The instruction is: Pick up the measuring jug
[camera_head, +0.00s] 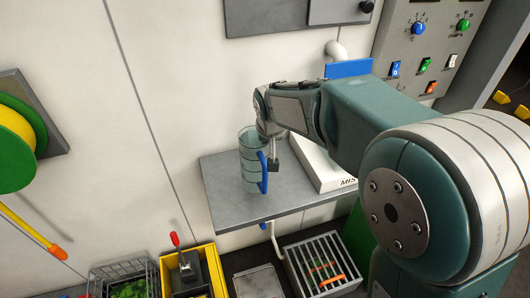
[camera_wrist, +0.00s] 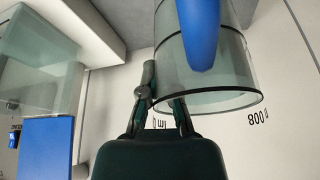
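The measuring jug (camera_head: 249,158) is a clear, ringed cylinder with a blue handle, seen upright at the shelf. In the wrist view the jug (camera_wrist: 235,75) fills the upper right, with its blue handle (camera_wrist: 201,30) in front. My gripper (camera_head: 272,157) is at the jug's upper right, close by the handle. In the wrist view my gripper's fingers (camera_wrist: 163,97) stand apart at the jug's near edge, and the right finger overlaps the glass. I cannot tell whether they touch it. The right fingertip is partly hidden.
The grey shelf (camera_head: 226,207) is bare in front of the jug. A white box (camera_head: 322,167) lies to the jug's right, beneath my arm. Below are a yellow bin (camera_head: 210,266) and a wire crate (camera_head: 325,262). A control panel (camera_head: 430,45) is at upper right.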

